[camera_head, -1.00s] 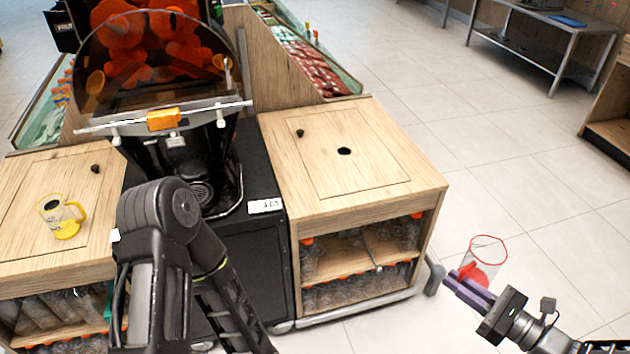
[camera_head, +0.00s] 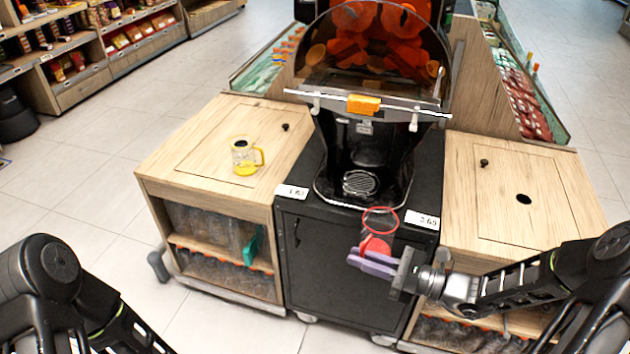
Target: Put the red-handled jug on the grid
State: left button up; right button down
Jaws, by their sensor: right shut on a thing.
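The red-handled jug (camera_head: 380,222) is clear with a red rim and red at its lower part. My right gripper (camera_head: 370,262) is shut on it and holds it upright in front of the juicer's black cabinet. The fingers cover part of the jug's side. The grid (camera_head: 361,183) is a round metal grate on the black drip tray under the juicer's spout, behind and a little left of the jug. The jug is apart from it. My left arm shows at the lower left, but its gripper is out of view.
The orange juicer (camera_head: 365,110) stands over the tray. A yellow-handled jug (camera_head: 244,157) stands on the left wooden counter (camera_head: 200,150). The right wooden counter (camera_head: 520,185) has a dark hole and a knob. Price tags stand at the black cabinet's front corners.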

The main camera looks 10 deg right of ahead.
jog(key=shift+w+a, duration=0.15)
jog(key=shift+a, duration=0.25)
jog(key=w+a+r+t+b, duration=0.1)
jog(key=w+a+r+b, duration=0.1)
jog(key=w+b, duration=0.8)
jog(key=shift+w+a+m+h, duration=0.3)
jog(key=shift+w+a+h, duration=0.1)
jog(key=shift+w+a, duration=0.35)
jog(key=shift+a, duration=0.1)
